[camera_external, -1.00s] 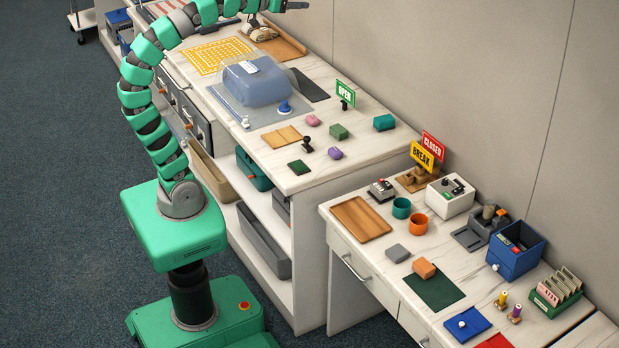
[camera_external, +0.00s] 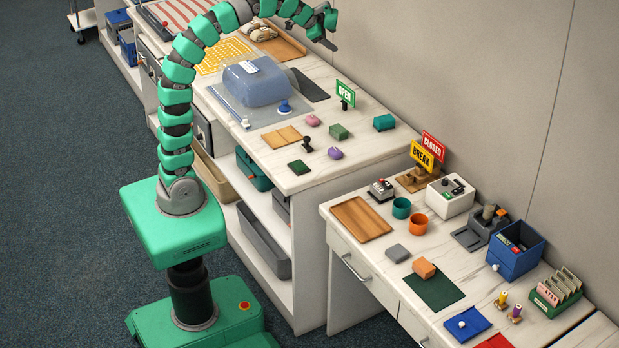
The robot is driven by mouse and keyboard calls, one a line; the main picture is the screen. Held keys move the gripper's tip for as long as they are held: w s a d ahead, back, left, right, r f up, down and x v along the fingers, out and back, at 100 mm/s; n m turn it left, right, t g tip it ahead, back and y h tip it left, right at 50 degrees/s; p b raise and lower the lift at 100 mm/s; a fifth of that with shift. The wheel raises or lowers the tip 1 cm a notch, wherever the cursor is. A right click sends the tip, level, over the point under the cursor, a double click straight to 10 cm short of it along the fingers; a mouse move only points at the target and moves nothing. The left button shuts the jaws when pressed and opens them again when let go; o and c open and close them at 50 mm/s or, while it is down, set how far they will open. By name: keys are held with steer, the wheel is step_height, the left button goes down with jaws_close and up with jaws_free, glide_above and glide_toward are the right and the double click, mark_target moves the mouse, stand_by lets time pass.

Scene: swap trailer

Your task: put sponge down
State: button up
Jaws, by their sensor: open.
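My gripper (camera_external: 328,42) is open and empty, high over the back of the upper counter near the wall. Several small sponge-like blocks stand apart from it; I cannot tell which is the sponge. An orange block (camera_external: 424,267) rests at the back edge of a dark green mat (camera_external: 434,292) on the lower counter. A grey block (camera_external: 397,253) lies just left of it. On the upper counter are a pink block (camera_external: 312,120), a green block (camera_external: 339,131), a purple block (camera_external: 335,153) and a teal block (camera_external: 384,122).
The lower counter holds a wooden board (camera_external: 361,219), teal and orange cups (camera_external: 419,224), a white box (camera_external: 450,197) and a blue bin (camera_external: 515,250). The wall is close behind.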

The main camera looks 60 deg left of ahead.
steer(key=w+f+m+g+p, duration=0.1)
steer(key=w+f+m+g, duration=0.15)
steer(key=f, duration=0.45)
steer(key=w+f+m+g, duration=0.2)
steer(key=w+f+m, duration=0.1)
steer(key=f, duration=0.4)
steer(key=m+g+p, duration=0.1)
steer(key=m+g, duration=0.3)
steer(key=g, duration=0.1)
glide_above(339, 128)
step_height(339, 128, down, 13)
steer(key=shift+t, duration=0.25)
step_height(339, 128, down, 13)
steer(key=shift+d+f+b, duration=0.15)
steer(key=shift+b, duration=0.45)
steer(key=c, duration=1.1)
